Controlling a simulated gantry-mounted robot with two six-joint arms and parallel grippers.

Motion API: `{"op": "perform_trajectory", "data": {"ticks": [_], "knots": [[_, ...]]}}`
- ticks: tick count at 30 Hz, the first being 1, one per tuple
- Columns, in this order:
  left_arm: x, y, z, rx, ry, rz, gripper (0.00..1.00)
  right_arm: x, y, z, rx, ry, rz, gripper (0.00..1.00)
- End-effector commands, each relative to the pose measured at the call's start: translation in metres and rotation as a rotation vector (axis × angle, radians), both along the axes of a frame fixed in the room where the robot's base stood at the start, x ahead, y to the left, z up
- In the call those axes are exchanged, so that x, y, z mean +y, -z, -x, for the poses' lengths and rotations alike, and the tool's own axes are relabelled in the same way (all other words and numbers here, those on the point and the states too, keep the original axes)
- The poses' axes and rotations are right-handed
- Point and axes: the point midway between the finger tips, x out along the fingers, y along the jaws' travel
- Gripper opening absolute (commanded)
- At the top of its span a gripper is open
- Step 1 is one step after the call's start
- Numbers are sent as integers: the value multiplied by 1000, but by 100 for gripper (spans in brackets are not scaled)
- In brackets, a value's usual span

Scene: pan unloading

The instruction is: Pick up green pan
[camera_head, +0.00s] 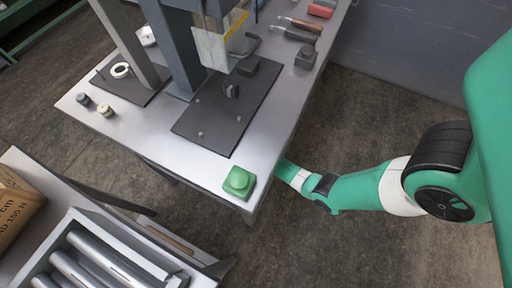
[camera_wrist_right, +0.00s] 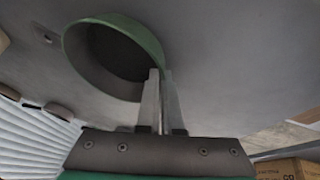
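The green pan (camera_wrist_right: 138,36) shows in the right wrist view at the upper middle, a round dark hollow with a green rim. My right gripper (camera_wrist_right: 161,76) has its two fingers close together at the pan's right rim, one on each side of the wall, and looks shut on it. In the head view my right arm comes in from the right and its end goes behind the table edge, so the gripper and the pan are hidden there. My left gripper is in neither view.
A grey table (camera_head: 199,157) carries a press on a dark plate (camera_head: 208,128), a small green box (camera_head: 239,182) at its near corner and several tools behind. A bin of metal tubes (camera_head: 97,262) stands lower left. Open floor (camera_head: 330,240) lies to the right.

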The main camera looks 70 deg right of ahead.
Motion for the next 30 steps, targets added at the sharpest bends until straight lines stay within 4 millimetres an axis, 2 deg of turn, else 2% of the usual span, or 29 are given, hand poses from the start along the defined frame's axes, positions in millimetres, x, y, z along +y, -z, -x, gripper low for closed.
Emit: {"op": "perform_trajectory", "data": {"ticks": [13, 22, 24, 30], "knots": [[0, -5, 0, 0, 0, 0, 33, 0, -7, -1, -2, 0, 1, 0], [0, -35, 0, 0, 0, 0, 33, 0, -44, -1, -3, -2, 1, 0], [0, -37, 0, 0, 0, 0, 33, 10, -38, 13, 3, -2, -2, 0], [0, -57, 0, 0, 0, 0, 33, 43, -40, 58, 5, -4, -3, 0]]}}
